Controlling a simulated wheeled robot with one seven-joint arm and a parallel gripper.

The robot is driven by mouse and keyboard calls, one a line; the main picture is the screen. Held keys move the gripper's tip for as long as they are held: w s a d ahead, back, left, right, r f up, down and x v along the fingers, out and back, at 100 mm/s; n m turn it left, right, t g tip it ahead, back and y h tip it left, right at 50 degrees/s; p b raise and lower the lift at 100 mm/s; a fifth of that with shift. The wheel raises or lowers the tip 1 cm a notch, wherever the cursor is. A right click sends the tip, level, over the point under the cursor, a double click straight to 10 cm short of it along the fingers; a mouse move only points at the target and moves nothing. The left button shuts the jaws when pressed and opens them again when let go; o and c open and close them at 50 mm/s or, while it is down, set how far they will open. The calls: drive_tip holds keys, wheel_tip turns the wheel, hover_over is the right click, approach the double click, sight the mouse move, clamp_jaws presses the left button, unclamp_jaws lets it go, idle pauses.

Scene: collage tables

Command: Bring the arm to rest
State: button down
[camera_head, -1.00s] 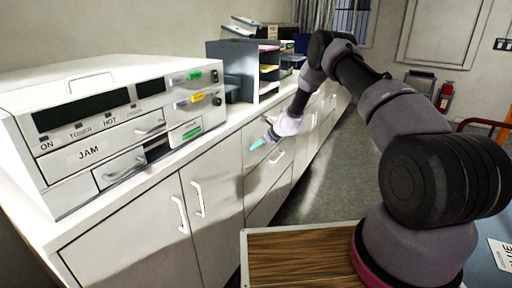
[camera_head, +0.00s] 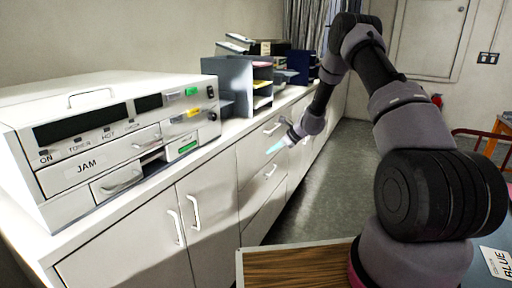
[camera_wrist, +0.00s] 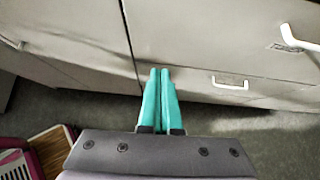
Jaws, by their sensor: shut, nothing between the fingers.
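My gripper (camera_head: 276,147) has teal fingers and hangs in front of the white cabinet (camera_head: 222,235), pointing left and slightly down in the head view. In the wrist view its two teal fingers (camera_wrist: 159,92) lie together, shut with nothing between them. The fingertips appear near the cabinet fronts; I cannot tell the exact gap. My arm is raised and bent, rising at the right of the head view and reaching back down to the gripper.
A white machine labelled JAM (camera_head: 105,140) stands on the counter at left, with a grey paper organizer (camera_head: 235,90) behind it. A wood-grained surface (camera_head: 295,268) is at the bottom. Grey floor (camera_head: 325,190) lies open beside the cabinets. A red-railed chair (camera_head: 485,140) is at right.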

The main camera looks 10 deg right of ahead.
drive_tip(key=s+r+n, duration=0.4)
drive_tip(key=s+r, duration=0.2)
drive_tip(key=r, duration=0.5)
drive_tip(key=s+r+n+h, duration=0.1)
drive_tip(key=s+r+n, duration=0.3)
drive_tip(key=r, duration=0.6)
drive_tip(key=s+r+n, duration=0.3)
drive_tip(key=s+r, duration=0.4)
drive_tip(key=r, duration=0.4)
drive_tip(key=s+d+r+n+h, duration=0.1)
drive_tip(key=s+d+r+n, duration=0.1)
drive_tip(key=s, duration=0.7)
drive_tip(key=s+d+r+n+t+h, duration=0.1)
drive_tip(key=s+d+r+n+h, duration=0.1)
drive_tip(key=s, duration=0.8)
drive_tip(key=s+d+r+n+t+h, duration=0.1)
drive_tip(key=s+d+r+n, duration=0.2)
drive_tip(key=s, duration=0.6)
drive_tip(key=shift+s+d+r+n+h, duration=0.2)
drive_tip(key=shift+r+n+h, duration=0.25)
drive_tip(key=shift+n, duration=0.75)
drive_tip(key=shift+w, duration=0.1)
